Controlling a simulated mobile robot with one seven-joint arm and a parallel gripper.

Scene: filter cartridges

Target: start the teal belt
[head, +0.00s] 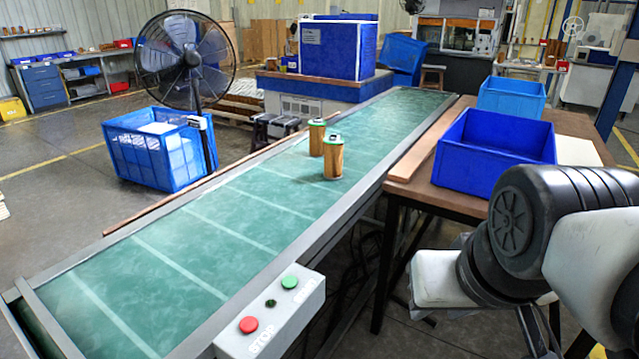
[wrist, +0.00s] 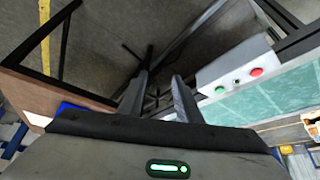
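The teal belt (head: 215,232) runs from the front left to the back right in the head view; part of it shows at the right of the wrist view (wrist: 262,100). A white control box (head: 262,335) on its near side carries a green button (head: 290,282) and a red button (head: 249,325) by the word STOP. In the wrist view the green button (wrist: 220,90) and red button (wrist: 257,72) lie to the right of my gripper (wrist: 162,78). My gripper is open and empty, apart from the box. Two filter cartridges (head: 333,158) (head: 317,138) stand upright on the belt.
A wooden table (head: 462,207) right of the belt holds a blue bin (head: 493,150) and a lighter blue bin (head: 511,97). A fan (head: 187,58) and a blue crate (head: 155,148) stand left of the belt. Floor shows between belt and table.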

